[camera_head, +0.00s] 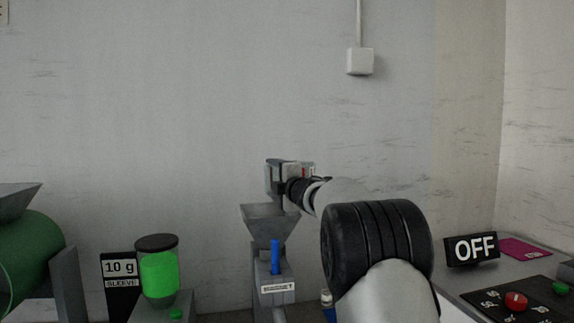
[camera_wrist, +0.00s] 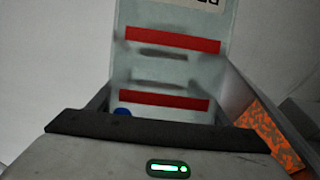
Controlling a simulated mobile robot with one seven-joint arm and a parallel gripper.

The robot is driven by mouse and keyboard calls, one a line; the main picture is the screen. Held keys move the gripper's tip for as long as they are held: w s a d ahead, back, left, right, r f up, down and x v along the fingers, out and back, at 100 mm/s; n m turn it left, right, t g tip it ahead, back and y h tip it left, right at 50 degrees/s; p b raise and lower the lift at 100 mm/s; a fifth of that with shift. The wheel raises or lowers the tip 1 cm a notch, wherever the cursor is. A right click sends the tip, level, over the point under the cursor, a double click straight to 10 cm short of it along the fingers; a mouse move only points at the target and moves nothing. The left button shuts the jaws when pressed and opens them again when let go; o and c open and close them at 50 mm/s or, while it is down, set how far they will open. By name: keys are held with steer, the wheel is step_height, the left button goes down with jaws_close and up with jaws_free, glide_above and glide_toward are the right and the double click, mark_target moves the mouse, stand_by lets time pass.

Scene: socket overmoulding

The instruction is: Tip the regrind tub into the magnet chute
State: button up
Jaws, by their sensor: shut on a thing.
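My gripper (camera_head: 288,180) is shut on the regrind tub, directly above the grey magnet chute (camera_head: 266,219). In the wrist view the tub (camera_wrist: 170,70) is a pale box wall with two red bands and part of a lettered label at the top. In the head view the tub is small and partly hidden by my gripper, so its exact tilt is hard to tell. Orange granules (camera_wrist: 270,135) show beside a grey wall at the right of the wrist view. I cannot tell whether they lie in the tub or the chute. The chute has a funnel top and a blue handle (camera_head: 275,257).
A green-filled canister with a dark lid (camera_head: 158,270) and a "10 g" sign (camera_head: 119,268) stand left of the chute. A green machine (camera_head: 28,260) is at far left. An "OFF" sign (camera_head: 472,249) and red knob (camera_head: 516,301) are on the right.

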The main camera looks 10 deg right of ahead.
steer(key=shift+w+d+f+m+p, duration=0.1)
steer(key=shift+d+f+m+p, duration=0.05)
steer(key=shift+m+p, duration=0.2)
steer(key=shift+d+r+m+p, duration=0.1)
steer(key=shift+r+m+p, duration=0.15)
steer(key=shift+p, duration=0.55)
steer(key=shift+m+g+p, duration=0.3)
steer(key=shift+p, duration=0.4)
steer(key=p, duration=0.2)
steer(key=m+p, duration=0.1)
steer(key=shift+w+d+f+p, duration=0.2)
steer(key=shift+d+p, duration=0.1)
steer(key=shift+p, duration=0.05)
steer(key=shift+f+m+g+p, duration=0.15)
steer(key=shift+m+g+p, duration=0.15)
steer(key=shift+p, duration=0.15)
steer(key=shift+f, duration=0.35)
